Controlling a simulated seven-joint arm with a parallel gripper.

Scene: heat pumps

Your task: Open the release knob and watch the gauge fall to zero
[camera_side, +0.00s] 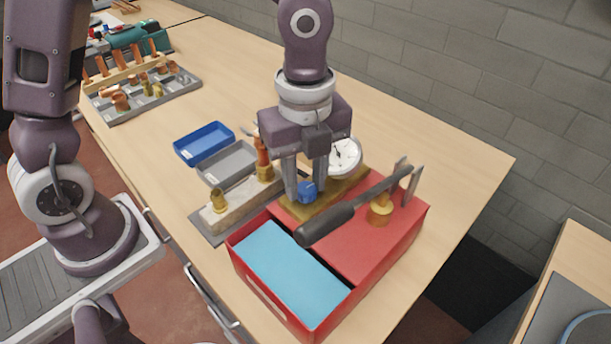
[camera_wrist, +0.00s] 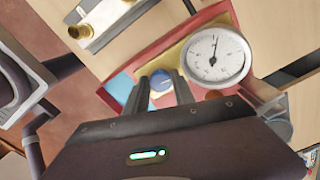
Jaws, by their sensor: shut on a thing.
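The release knob (camera_side: 308,188) is small and blue, on a brass-coloured block (camera_side: 335,198) on top of the red hand pump. My gripper (camera_side: 305,193) reaches down from above with its fingers on either side of the knob, shut on it. The knob also shows between the fingertips in the wrist view (camera_wrist: 160,82). The round white pressure gauge (camera_side: 345,157) stands just behind the knob. In the wrist view the gauge (camera_wrist: 216,56) faces the camera, its dark needle pointing roughly up; its numbers are too small to read.
The pump's black-gripped lever (camera_side: 328,223) slants over the red box, close in front of my gripper. Left are a metal block with brass fittings (camera_side: 219,218), a grey tray (camera_side: 227,162) and a blue tray (camera_side: 204,142). The tabletop right of the pump is clear.

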